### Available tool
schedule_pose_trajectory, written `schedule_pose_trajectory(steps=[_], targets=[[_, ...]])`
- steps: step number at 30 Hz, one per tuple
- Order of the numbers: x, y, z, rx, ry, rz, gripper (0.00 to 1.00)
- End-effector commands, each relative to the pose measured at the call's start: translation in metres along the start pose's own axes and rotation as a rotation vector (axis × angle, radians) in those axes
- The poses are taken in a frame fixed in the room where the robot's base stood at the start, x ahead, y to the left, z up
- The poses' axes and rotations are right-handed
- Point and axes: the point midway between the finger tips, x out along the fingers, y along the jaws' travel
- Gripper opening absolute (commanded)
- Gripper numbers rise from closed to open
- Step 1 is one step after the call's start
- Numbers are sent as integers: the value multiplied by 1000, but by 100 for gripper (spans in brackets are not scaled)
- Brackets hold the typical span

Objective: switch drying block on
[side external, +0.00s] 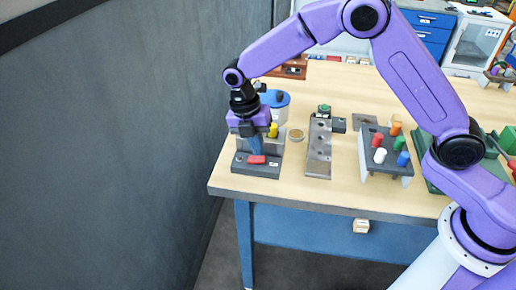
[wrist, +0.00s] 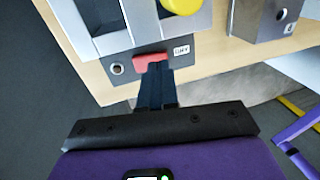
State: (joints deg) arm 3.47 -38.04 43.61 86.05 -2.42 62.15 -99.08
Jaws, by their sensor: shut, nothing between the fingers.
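The drying block (side external: 240,168) is a dark grey unit at the left front corner of the table; its front panel also shows in the wrist view (wrist: 130,80). A red rocker switch (side external: 257,160) sits on that panel, and the wrist view shows it (wrist: 148,60) between a small round lamp or hole (wrist: 117,69) and a white label (wrist: 181,50). My gripper (side external: 257,152) is shut and empty, pointing down. Its fingertips (wrist: 158,68) are right at the switch and cover part of it. I cannot tell whether they touch it. The lamp looks unlit.
To the right are a metal plate (side external: 319,150) and a rack with several coloured pegs (side external: 400,170). The table's front edge is close.

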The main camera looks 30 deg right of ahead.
Motion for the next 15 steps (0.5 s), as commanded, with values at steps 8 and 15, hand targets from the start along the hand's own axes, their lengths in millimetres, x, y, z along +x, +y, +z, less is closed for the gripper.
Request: schedule_pose_trajectory(steps=[8,15], targets=[[15,0,0,0,0,0,0],[15,0,0,0,0,0,0]])
